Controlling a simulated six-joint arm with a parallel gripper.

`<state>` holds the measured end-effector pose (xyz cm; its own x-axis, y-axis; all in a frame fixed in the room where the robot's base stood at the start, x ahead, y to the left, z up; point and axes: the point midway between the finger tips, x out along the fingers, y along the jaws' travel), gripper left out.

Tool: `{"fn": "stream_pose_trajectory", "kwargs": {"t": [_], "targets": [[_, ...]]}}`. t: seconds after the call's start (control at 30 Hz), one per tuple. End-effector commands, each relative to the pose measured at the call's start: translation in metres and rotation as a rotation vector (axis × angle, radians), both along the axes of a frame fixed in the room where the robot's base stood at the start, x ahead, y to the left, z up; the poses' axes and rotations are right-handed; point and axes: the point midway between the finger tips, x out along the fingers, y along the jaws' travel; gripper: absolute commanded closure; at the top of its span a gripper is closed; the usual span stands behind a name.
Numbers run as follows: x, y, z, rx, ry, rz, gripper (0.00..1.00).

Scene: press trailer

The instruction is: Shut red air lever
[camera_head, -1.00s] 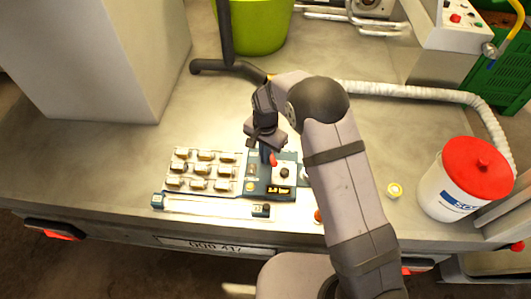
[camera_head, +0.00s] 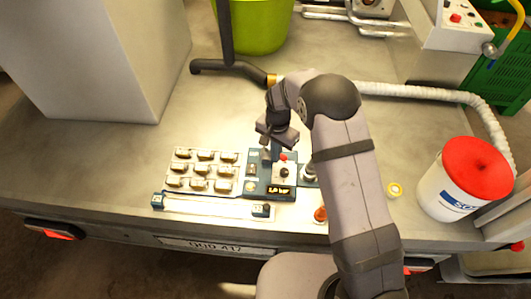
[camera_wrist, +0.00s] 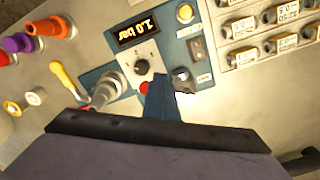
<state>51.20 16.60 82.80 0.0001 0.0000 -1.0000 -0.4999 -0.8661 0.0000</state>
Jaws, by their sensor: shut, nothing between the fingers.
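Rows of small labelled blocks (camera_head: 203,156) lie left of the panel. A silver fitting (camera_wrist: 105,90) and a yellow lever (camera_wrist: 66,78) stand close by. Coloured caps (camera_wrist: 53,27) are beyond. A red-lidded white bucket (camera_head: 440,195) is at right.

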Motion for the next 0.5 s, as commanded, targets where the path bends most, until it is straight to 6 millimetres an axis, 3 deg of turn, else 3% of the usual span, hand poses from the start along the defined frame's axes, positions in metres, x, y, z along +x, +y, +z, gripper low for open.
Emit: {"fn": "stream_pose_trajectory", "kwargs": {"t": [0.5], "targets": [[0.0051,-0.0085,-0.0001,0.000,0.000,-0.001,1.00]]}}
